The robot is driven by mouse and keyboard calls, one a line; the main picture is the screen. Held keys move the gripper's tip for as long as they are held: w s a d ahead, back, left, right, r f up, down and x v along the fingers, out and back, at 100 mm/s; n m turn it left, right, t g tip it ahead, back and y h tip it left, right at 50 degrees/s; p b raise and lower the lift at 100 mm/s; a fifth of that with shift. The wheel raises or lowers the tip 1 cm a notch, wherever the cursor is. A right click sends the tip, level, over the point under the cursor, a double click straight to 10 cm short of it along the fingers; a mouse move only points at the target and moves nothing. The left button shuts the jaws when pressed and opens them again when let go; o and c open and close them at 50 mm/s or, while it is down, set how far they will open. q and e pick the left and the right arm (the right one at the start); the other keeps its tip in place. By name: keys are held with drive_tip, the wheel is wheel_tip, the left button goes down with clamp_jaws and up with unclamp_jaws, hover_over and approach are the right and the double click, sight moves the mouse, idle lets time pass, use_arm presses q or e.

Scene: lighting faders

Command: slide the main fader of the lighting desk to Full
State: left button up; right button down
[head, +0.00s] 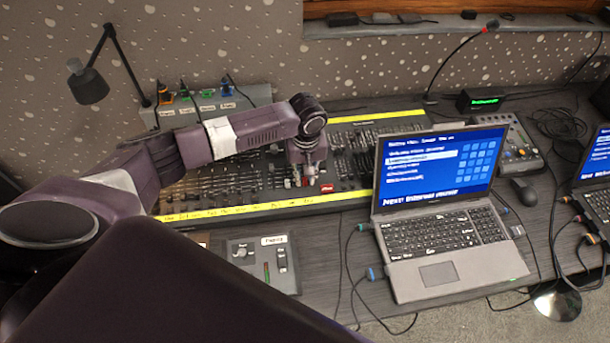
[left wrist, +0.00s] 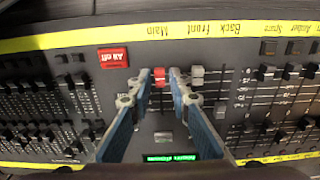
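The lighting desk (head: 240,207) lies under my left arm, with a yellow label strip along its near edge. In the left wrist view the labels are upside down; the red main fader knob (left wrist: 159,76) sits beside the "Main" label (left wrist: 152,30), at the strip end of its track. My left gripper (left wrist: 160,74) points down with its fingertips on either side of this knob and slim gaps seem to show. In the head view the left gripper (head: 302,181) is over the desk and hides much of the knob. My right gripper is not in view.
A red "All off" button (left wrist: 113,56) is close beside the left gripper, and a grey fader knob (left wrist: 197,73) is on its other side. A green-lit display (left wrist: 168,157) is on the desk. An open laptop (head: 436,230) stands to the right; a small panel (head: 262,262) lies in front.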

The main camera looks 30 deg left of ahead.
sight(302, 166)
use_arm(q)
clamp_jaws()
drive_tip(key=shift+w+a+r, duration=0.1)
drive_tip(key=shift+w+a, duration=0.35)
drive_tip(key=shift+w, duration=0.15)
drive_tip(key=shift+w+a+r, duration=0.1)
drive_tip(key=shift+w+a, duration=0.3)
drive_tip(key=shift+w, duration=0.2)
drive_tip(key=shift+w+a+r+b, duration=0.1)
drive_tip(key=shift+w+a+b, duration=0.25)
drive_tip(key=shift+w+a, duration=0.25)
drive_tip(key=shift+w+a+b, duration=0.3)
drive_tip(key=shift+w+a, duration=0.05)
drive_tip(key=shift+w, duration=0.3)
unclamp_jaws()
drive_tip(key=shift+r, duration=0.1)
wheel_tip(302, 166, up, 2)
drive_tip(key=p, duration=0.3)
drive_tip(key=shift+r, duration=0.2)
drive_tip(key=shift+s, duration=0.1)
